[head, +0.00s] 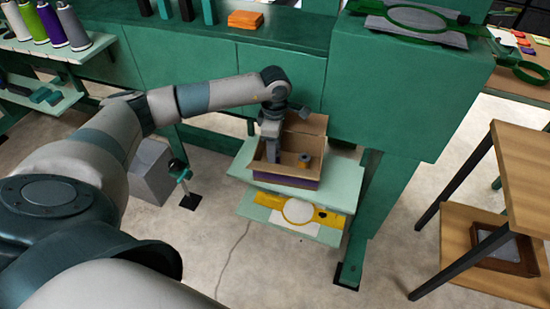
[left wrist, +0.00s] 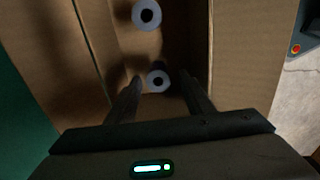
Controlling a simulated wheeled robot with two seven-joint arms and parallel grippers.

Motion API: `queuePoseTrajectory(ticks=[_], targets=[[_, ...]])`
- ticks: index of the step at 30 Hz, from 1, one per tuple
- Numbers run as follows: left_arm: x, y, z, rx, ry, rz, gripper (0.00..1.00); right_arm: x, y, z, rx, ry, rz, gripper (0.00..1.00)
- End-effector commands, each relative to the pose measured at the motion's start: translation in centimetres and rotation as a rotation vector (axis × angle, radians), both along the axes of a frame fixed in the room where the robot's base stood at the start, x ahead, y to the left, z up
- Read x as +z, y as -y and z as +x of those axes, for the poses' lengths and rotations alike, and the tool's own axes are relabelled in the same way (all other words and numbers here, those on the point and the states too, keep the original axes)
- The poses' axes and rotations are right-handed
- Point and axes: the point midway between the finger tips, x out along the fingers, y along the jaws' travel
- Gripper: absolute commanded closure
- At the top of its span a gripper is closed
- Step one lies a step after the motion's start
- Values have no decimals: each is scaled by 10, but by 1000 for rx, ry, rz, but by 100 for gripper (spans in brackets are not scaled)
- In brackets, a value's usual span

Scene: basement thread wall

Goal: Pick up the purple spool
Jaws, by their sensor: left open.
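My left gripper (head: 271,152) reaches down into an open cardboard box (head: 318,125) on a pale green shelf. Its jaws are open. In the left wrist view a small spool (left wrist: 158,80) with a pale round end and dark centre shows between the fingertips (left wrist: 162,88), not visibly gripped. A second such spool (left wrist: 146,14) lies beyond it. In the head view one small spool (head: 303,161), with an orange-brown tint, shows in the box; I cannot tell which of the two it is. Neither shows a clear purple. A large purple cone of thread (head: 48,22) stands on the left rack. My right gripper is out of view.
The box's walls (left wrist: 240,50) rise close around my left gripper. A green cabinet (head: 415,85) stands to the right of the box, and a wooden shelf unit (head: 525,175) further right. A yellow object with a white disc (head: 298,211) lies on the shelf below.

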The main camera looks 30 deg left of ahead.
Motion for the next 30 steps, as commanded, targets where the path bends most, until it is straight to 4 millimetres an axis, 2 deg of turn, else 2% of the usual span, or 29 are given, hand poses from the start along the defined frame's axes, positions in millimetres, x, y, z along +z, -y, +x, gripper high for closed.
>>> queuePoseTrajectory(ticks=[1,6,9,23,24,29,30], targets=[[-6,0,1,1,-2,-1,52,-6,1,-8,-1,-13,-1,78],[-26,-1,2,1,-2,0,52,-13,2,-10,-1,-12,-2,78],[-32,0,3,0,-1,0,52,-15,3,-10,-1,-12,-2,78],[-33,-1,3,0,0,0,52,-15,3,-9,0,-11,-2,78],[-33,-1,3,0,0,0,55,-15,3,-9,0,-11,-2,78],[-33,-1,3,0,0,0,93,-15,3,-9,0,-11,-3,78],[-33,-1,3,0,0,0,96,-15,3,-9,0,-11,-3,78]])
